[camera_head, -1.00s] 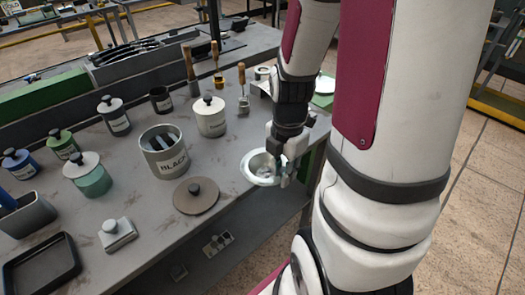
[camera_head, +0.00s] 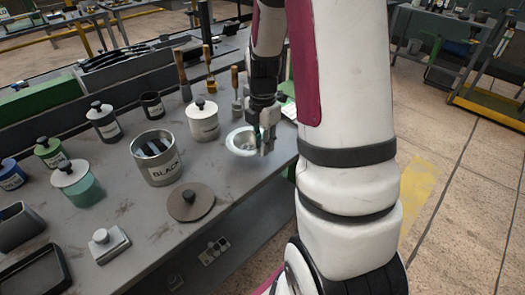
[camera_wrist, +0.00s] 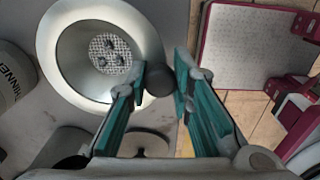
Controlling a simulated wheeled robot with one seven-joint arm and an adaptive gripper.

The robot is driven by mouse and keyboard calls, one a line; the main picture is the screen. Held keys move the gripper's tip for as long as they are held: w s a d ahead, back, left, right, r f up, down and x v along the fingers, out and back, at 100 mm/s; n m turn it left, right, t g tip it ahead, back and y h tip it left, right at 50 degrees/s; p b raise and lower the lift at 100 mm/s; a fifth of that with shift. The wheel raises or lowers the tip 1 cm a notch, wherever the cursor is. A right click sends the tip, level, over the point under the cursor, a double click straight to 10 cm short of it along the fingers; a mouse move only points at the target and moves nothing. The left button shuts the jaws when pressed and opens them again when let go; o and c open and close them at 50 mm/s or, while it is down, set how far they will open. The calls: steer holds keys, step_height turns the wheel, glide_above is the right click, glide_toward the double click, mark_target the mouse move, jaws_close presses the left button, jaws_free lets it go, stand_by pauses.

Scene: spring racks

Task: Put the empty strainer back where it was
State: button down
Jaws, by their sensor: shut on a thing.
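The strainer (camera_head: 242,142) is a pale, round, wide-rimmed bowl near the right end of the grey workbench, right of a white canister. In the wrist view the strainer (camera_wrist: 72,75) shows its inside, with a mesh bottom and three small dark spots; I cannot tell what these are. My gripper (camera_head: 267,143) is at the strainer's right side. In the wrist view my gripper (camera_wrist: 160,82) has its teal fingers closed around a dark round knob beside the rim. I cannot tell whether the strainer touches the bench.
The white canister (camera_head: 203,122), the open BLACK tin (camera_head: 157,160) with bars in it and a brown lid (camera_head: 191,202) stand nearby on the workbench (camera_head: 140,215). Brushes (camera_head: 209,70) stand behind. Floor lies beyond the bench's right end.

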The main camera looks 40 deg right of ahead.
steer(key=shift+f, duration=1.65)
steer(key=shift+f, duration=0.1)
steer(key=c, duration=1.4)
jaws_free()
